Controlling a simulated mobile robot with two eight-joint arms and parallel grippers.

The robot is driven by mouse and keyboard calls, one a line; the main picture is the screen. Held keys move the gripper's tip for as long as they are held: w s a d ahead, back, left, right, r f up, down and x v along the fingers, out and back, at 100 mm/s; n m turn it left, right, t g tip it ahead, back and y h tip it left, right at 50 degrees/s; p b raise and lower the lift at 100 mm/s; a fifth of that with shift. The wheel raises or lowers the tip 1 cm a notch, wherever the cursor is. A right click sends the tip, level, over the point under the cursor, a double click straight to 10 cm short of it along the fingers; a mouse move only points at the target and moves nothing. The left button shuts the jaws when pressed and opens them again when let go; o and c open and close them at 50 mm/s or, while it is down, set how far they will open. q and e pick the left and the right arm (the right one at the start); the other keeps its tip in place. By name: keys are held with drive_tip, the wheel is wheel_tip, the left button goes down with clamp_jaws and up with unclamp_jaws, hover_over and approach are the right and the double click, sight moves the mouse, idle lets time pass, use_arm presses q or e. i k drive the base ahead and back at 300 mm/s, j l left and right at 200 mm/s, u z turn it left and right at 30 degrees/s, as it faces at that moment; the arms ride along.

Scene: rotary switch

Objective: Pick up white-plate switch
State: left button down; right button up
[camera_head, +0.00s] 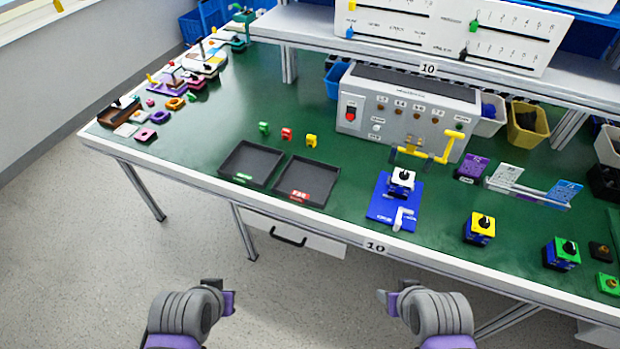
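The white-plate switch (401,179) has a white top plate and a black knob. It sits upright on a blue base (381,210) near the front edge of the green table. My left gripper (222,291) is low at the front, off the table edge and far to the lower left of the switch. My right gripper (390,297) is also in front of the table, below the switch in the picture. Both are apart from everything. Their fingers are small and partly turned away, so their opening does not show clearly.
A yellow-plate switch (480,227) and a green-plate switch (562,252) stand to the right. Two black trays (306,201) lie to the left. A grey control box (352,135) with a yellow handle (446,148) stands behind. The table's front edge (330,236) lies between my grippers and the switch.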

sight(399, 189)
drive_tip(key=l+u, duration=0.35)
drive_tip(key=l, duration=0.25)
drive_tip(key=l+u, duration=0.3)
drive_tip(key=l, duration=0.3)
drive_tip(key=i+l+u, duration=0.2)
drive_tip(key=l, duration=0.3)
drive_tip(key=l+u, duration=0.15)
drive_tip(key=l, duration=0.4)
drive_tip(key=k, duration=0.05)
